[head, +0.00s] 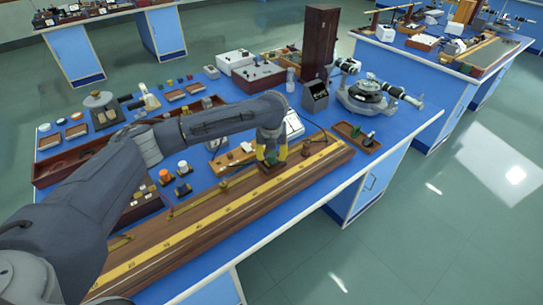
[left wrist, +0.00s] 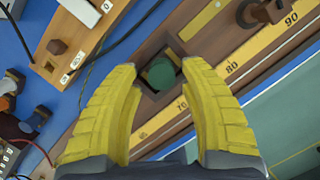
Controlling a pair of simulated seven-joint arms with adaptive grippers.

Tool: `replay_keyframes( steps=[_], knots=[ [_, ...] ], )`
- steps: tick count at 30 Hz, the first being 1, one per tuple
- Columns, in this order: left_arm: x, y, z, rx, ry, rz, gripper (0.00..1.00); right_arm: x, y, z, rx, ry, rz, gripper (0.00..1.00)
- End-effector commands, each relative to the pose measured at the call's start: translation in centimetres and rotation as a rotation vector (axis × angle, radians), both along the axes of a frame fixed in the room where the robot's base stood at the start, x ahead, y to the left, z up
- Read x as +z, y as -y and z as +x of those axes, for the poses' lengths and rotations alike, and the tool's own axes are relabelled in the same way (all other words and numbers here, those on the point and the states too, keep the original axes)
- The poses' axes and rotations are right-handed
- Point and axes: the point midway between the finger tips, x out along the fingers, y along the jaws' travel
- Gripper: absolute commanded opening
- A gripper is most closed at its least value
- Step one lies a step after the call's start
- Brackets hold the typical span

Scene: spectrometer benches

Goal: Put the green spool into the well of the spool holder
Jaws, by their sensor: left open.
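My left gripper (head: 270,155) points down over the long wooden bench with the yellow scale. In the left wrist view its two yellow fingers (left wrist: 160,85) are open, one on either side of the green spool (left wrist: 161,73), with a gap to each. The spool's round top shows over the dark square spool holder (left wrist: 147,53), which sits on the wooden bench. I cannot tell from above how deep the spool sits in the well. In the head view the holder (head: 268,171) is partly hidden under the fingertips. My right gripper is not in view.
The scaled wooden bench (head: 200,228) runs along the table's front edge. A wooden board (left wrist: 62,40) with a cable lies left of the fingers. A brown fitting (left wrist: 262,12) stands on the bench.

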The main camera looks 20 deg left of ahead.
Motion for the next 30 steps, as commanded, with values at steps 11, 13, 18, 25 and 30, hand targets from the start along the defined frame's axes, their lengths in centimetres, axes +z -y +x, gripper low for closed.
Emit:
replay_keyframes(
  steps=[11,13,18,25,30],
  knots=[
    [6.5,0.3,-1.4,-0.002,0.005,0.002,0.43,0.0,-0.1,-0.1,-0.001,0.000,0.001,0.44],
    [7.5,0.4,-1.7,-0.002,0.004,0.001,0.43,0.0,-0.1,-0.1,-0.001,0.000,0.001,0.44],
    [9.2,0.5,-2.2,-0.001,0.002,0.001,0.43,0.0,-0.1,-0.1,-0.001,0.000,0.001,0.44],
    [10.2,0.6,-2.5,-0.001,0.001,0.001,0.43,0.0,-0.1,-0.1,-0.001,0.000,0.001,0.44],
    [10.2,0.6,-2.5,-0.001,0.000,0.001,0.43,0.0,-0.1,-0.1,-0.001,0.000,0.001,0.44]
  ],
)
